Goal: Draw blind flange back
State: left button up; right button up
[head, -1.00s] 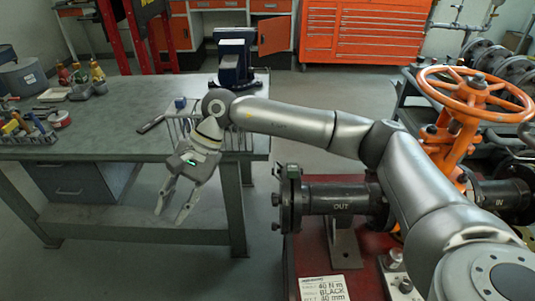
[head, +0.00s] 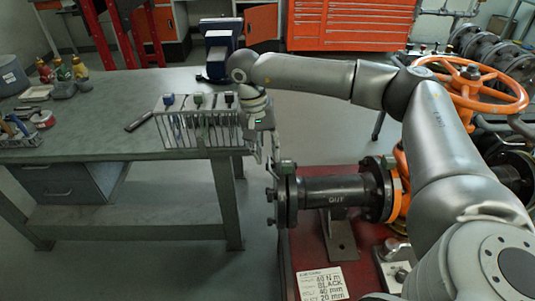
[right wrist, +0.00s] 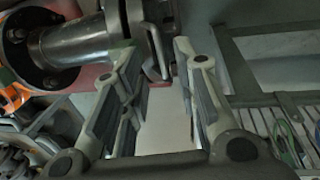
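The blind flange (head: 281,196) is the dark disc at the left end of the pipe marked OUT (head: 335,191). In the right wrist view the flange (right wrist: 146,18) is seen nearly edge-on, with a grey loop handle (right wrist: 157,58) on its face. My right gripper (head: 268,170) is beside the flange's outer face, at its upper left. In the right wrist view the gripper (right wrist: 157,48) is open, and the handle shows between its fingertips. I cannot tell whether a finger touches it. My left gripper is out of view.
A grey workbench (head: 100,145) stands left of the flange, with a wire rack (head: 200,130) of tools near its right end. The orange handwheel (head: 470,85) is at the right. A torque card (head: 322,284) lies on the red base. Floor left of the flange is clear.

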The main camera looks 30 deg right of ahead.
jog(key=shift+s+d+f, duration=0.15)
jog(key=shift+f, duration=1.15)
grip_shut()
